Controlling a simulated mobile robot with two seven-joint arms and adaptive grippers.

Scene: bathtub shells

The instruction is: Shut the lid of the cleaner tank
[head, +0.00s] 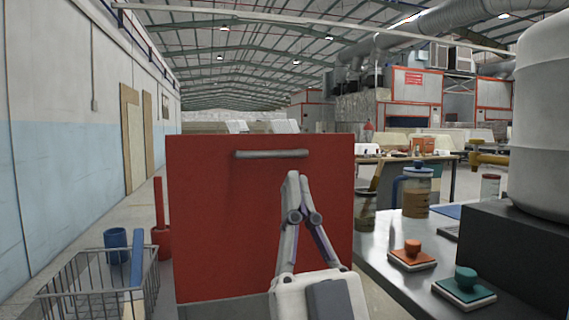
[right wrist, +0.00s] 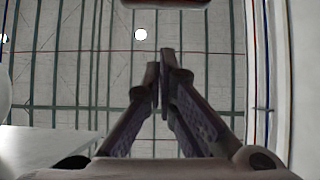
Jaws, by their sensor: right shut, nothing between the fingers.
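The cleaner tank's lid looks to be the large red panel (head: 225,215), standing raised and upright in the middle of the head view. A grey bar handle (head: 271,154) runs across its upper part. My right gripper (head: 294,176) points upward in front of the panel, its tips just below and right of the handle's middle. In the right wrist view its fingers (right wrist: 160,64) are together with nothing between them. A dark red edge at the top of that view may be part of the lid. I cannot tell whether the gripper touches the panel. The tank body is mostly hidden. My left gripper is not seen.
A metal bench (head: 400,275) on the right holds an orange-handled block (head: 411,257), a teal-handled block (head: 465,285), a jug (head: 416,195) and a dark box with a white tank (head: 545,120). A wire basket (head: 85,285) stands at left. Floor shows along the left wall.

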